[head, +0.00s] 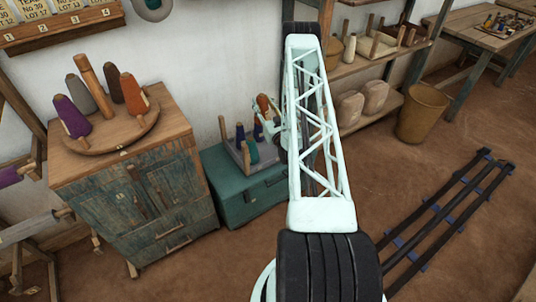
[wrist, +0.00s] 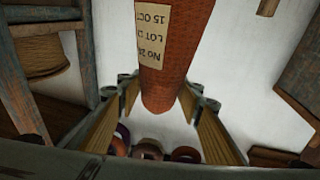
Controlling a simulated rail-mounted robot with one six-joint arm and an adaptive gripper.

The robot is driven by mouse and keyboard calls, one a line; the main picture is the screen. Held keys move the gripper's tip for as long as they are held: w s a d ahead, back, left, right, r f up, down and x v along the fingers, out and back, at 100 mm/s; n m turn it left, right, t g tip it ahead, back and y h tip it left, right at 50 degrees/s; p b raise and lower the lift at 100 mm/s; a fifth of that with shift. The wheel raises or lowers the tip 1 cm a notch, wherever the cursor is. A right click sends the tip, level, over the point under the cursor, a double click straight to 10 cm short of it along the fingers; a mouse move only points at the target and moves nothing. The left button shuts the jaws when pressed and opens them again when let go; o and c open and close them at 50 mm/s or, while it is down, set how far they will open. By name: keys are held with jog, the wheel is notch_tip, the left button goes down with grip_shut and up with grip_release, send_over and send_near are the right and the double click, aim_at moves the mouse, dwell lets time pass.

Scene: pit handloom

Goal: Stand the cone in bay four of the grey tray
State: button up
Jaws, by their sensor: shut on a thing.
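An orange-red cone (wrist: 172,60) with a paper label fills the middle of the wrist view. My gripper (wrist: 160,92) is shut on it, with a wooden-faced finger on each side. In the head view the cone (head: 263,102) shows small beside my gripper (head: 277,122), partly hidden by my arm. A grey tray (head: 232,152) lies below it on a teal chest.
A wooden cabinet (head: 130,185) at left bears a round board (head: 85,143) with purple, grey, brown and orange cones around a post. The teal chest (head: 250,197) stands beside it. Shelves (head: 365,62) and a basket (head: 424,112) are at right.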

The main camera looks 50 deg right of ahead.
jog(key=s+f, duration=0.1)
jog(key=s, duration=0.1)
jog(key=s+d+f, duration=0.1)
jog(key=s+f, duration=0.1)
jog(key=shift+f, duration=0.25)
notch_tip(320, 180, down, 13)
jog(key=b, duration=0.2)
jog(key=shift+f, duration=0.15)
dwell(0.6)
jog(key=shift+f, duration=0.1)
jog(key=shift+f+b, duration=0.35)
jog(key=shift+f, duration=1.9)
jog(key=o, duration=0.8)
jog(key=shift+o, duration=0.4)
